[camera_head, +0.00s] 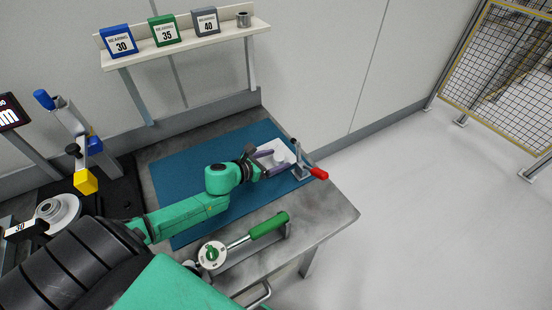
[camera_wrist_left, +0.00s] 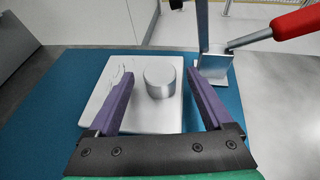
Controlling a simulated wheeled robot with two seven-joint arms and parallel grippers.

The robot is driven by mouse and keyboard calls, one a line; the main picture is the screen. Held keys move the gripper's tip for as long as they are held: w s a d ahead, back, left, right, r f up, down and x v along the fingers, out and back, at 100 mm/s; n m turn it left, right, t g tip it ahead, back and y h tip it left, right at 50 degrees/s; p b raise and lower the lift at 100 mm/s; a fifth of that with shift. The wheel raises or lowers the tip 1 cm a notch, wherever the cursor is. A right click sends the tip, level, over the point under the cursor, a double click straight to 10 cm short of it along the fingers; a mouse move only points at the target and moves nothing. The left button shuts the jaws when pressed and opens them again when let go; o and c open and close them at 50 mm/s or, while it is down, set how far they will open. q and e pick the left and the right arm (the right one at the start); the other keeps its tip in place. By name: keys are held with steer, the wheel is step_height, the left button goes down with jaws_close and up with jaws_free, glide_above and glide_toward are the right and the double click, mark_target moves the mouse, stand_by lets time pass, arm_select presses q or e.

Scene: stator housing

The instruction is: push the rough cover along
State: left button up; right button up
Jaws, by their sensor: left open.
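The rough cover (camera_wrist_left: 112,103) is a pale, nearly square plate with a round raised boss (camera_wrist_left: 160,83). It lies on the blue mat (camera_wrist_left: 65,140) in the left wrist view and shows partly behind my fingers in the head view (camera_head: 268,146). My left gripper (camera_wrist_left: 159,76) is open, with its purple fingers on either side of the boss and gaps to it. I cannot tell whether the fingers touch the plate. In the head view the left gripper (camera_head: 275,161) is at the far right of the mat. My right gripper is not in view.
A clamp with a red handle (camera_head: 318,173) stands just right of the cover. A gauge with a green handle (camera_head: 268,226) lies near the front edge. A shelf (camera_head: 190,45) with bearing boxes is behind. The mat's left part is clear.

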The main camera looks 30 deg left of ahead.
arm_select(q)
steer(key=shift+w+d, duration=0.1)
steer(key=shift+w, duration=0.1)
jaws_close()
steer(key=shift+w+a, duration=0.3)
steer(key=shift+a, duration=0.3)
steer(key=shift+w+a+f+b, duration=0.1)
steer(key=shift+w+a+b, duration=0.25)
steer(key=shift+a, duration=0.4)
steer(key=shift+d, duration=0.1)
